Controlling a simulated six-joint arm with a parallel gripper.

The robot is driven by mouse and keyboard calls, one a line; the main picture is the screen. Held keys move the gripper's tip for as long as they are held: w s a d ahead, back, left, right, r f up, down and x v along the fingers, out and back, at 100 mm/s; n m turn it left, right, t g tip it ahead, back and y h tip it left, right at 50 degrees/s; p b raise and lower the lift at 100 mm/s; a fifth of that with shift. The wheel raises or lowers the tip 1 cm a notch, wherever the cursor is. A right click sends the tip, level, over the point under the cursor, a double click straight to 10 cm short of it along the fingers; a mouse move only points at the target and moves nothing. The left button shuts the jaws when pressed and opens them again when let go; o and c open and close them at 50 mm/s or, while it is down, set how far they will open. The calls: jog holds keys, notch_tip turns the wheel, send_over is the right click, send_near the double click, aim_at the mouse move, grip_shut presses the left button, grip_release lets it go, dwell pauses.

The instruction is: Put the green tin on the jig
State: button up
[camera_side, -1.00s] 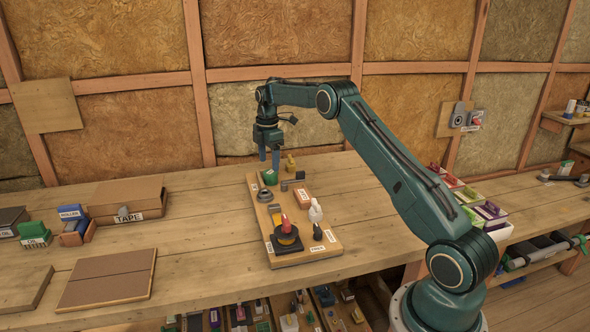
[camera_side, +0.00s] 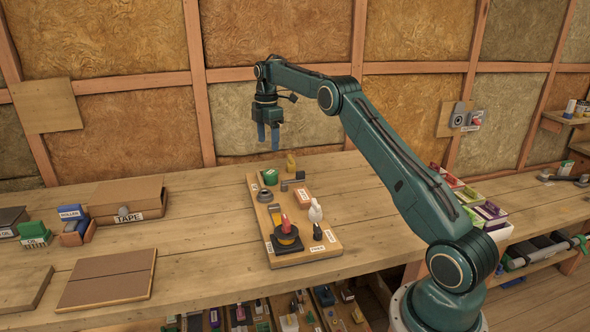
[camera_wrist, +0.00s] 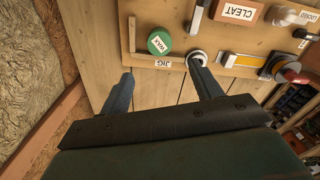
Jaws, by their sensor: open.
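The green tin (camera_side: 270,176) stands upright at the far left corner of the wooden board. In the wrist view its round green lid (camera_wrist: 159,42) reads "WAX". The jig (camera_wrist: 132,35) shows as a pale raised strip at that corner, with a "JIG" label (camera_wrist: 163,63) next to the tin. The tin appears to sit within the jig, though exact contact with its edges cannot be told. My gripper (camera_side: 269,146) is open and empty, above and apart from the tin. In the wrist view the two fingers (camera_wrist: 161,70) are spread wide.
A tape box (camera_side: 127,200) lies left. The bench between them is clear.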

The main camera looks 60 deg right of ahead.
jog(key=s+a+r+m+t, duration=0.1)
jog(key=s+a+r+m, duration=0.2)
jog(key=s+a+r, duration=0.5)
jog(key=s+a+r+m+t, duration=0.25)
jog(key=s+a+r, duration=0.35)
jog(key=a+r, duration=0.4)
jog(key=s+a+f+m, duration=0.2)
jog(key=s+a+f, duration=0.1)
jog(key=s, duration=0.5)
jog(key=s+a+f+m+t, duration=0.1)
jog(key=s+a+f+m, duration=0.1)
jog(key=s, duration=0.6)
jog(key=s+a+f+m+t, duration=0.1)
jog(key=s+a+f+m, duration=0.2)
jog(key=s+a, duration=0.3)
jog(key=shift+s+a+f, duration=0.15)
jog(key=shift+s+f, duration=0.15)
jog(key=shift+s, duration=0.8)
